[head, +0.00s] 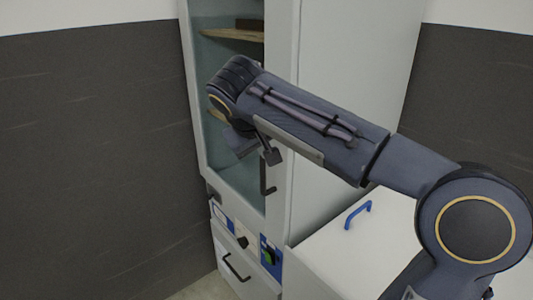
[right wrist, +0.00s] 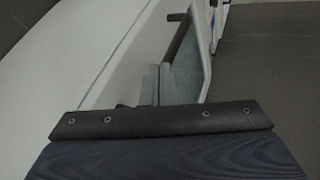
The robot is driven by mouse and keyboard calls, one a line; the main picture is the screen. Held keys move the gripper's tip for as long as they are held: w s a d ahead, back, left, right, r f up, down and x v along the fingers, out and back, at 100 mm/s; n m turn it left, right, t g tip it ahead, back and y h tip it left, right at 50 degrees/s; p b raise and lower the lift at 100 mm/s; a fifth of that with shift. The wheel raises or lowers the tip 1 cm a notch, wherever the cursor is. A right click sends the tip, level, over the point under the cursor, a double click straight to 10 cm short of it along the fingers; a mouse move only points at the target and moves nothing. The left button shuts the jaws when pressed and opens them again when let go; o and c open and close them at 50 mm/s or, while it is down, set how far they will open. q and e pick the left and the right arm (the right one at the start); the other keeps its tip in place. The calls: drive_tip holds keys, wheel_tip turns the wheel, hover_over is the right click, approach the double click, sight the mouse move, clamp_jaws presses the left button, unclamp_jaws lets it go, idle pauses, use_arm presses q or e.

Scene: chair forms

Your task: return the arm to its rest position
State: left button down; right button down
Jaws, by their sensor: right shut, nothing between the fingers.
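My right arm (head: 320,125) reaches in from the right across the front of a tall white cabinet (head: 345,50). Its wrist is bent down in front of the cabinet's glass door (head: 235,180). My right gripper (head: 272,156) is partly hidden by the wrist and sits close to the black vertical door handle (head: 266,185). I cannot tell whether they touch. The right gripper is shut and empty. In the right wrist view, grey finger parts (right wrist: 152,85) show past my dark wrist, beside the cabinet front. My left gripper is not in view.
Wooden shelves (head: 232,34) show behind the glass. Below are a black knob (head: 242,242), a green switch (head: 268,256) and a drawer with a black handle (head: 236,267). A white surface with a blue handle (head: 358,215) lies under my arm. Dark wall panels (head: 90,150) stand left.

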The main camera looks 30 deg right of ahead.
drive_tip(key=v, duration=0.6)
drive_tip(key=s+a+f+y, duration=0.4)
drive_tip(key=s+f, duration=0.5)
drive_tip(key=f, duration=0.3)
drive_tip(key=s+a+f+t+y, duration=0.1)
drive_tip(key=s+a+f+y, duration=0.4)
drive_tip(key=s+f, duration=0.5)
wheel_tip(320, 180, down, 3)
drive_tip(key=shift+f+m+y, duration=0.1)
drive_tip(key=shift+m+y, duration=0.2)
drive_tip(key=shift+s, duration=0.2)
